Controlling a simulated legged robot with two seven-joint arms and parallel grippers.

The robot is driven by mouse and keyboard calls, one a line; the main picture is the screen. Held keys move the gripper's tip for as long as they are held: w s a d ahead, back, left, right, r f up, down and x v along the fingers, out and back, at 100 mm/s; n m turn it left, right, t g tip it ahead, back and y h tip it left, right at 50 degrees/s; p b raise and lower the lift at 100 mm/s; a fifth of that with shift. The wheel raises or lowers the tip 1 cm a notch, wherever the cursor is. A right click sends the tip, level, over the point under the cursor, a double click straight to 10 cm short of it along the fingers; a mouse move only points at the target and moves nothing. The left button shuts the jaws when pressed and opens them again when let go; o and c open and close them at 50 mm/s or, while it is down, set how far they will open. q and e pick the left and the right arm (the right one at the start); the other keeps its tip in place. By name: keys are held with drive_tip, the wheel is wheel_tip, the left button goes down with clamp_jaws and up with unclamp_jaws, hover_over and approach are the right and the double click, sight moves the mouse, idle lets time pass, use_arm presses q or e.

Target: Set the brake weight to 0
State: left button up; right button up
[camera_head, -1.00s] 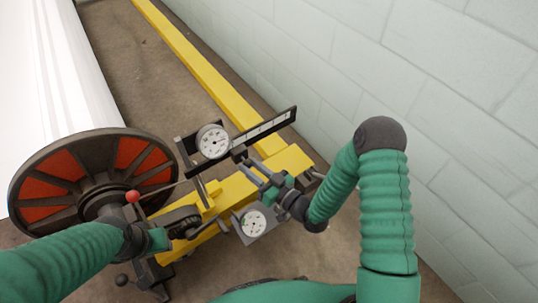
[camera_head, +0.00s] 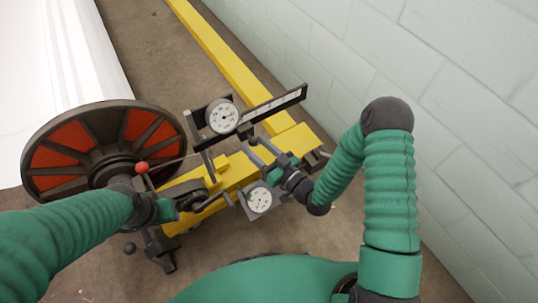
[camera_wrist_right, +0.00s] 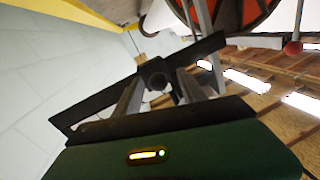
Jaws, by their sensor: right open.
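The brake weight is a dark block with a round knob (camera_head: 246,130), near the left end of a dark beam with a pale scale strip (camera_head: 277,106). In the right wrist view the knob (camera_wrist_right: 157,75) shows against the dark bar, between the two grey fingers. My right gripper (camera_head: 257,147) is open, its fingertips close to the weight; contact cannot be told. The scale marks are too small to read. My left gripper (camera_head: 184,206) is low by the yellow frame near the wheel; its jaws are not clear.
A dial gauge (camera_head: 222,115) sits left of the beam, and a second dial (camera_head: 260,200) lies below my right gripper. A large wheel with red panels (camera_head: 105,150), a red-knobbed lever (camera_head: 142,168) and the yellow frame (camera_head: 235,175) surround the spot. A pale block wall (camera_head: 440,90) stands to the right.

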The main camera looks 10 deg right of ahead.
drive_tip(key=p+v, duration=0.2)
drive_tip(key=v, duration=1.4)
drive_tip(key=shift+p, duration=0.3)
drive_tip(key=shift+f, duration=0.1)
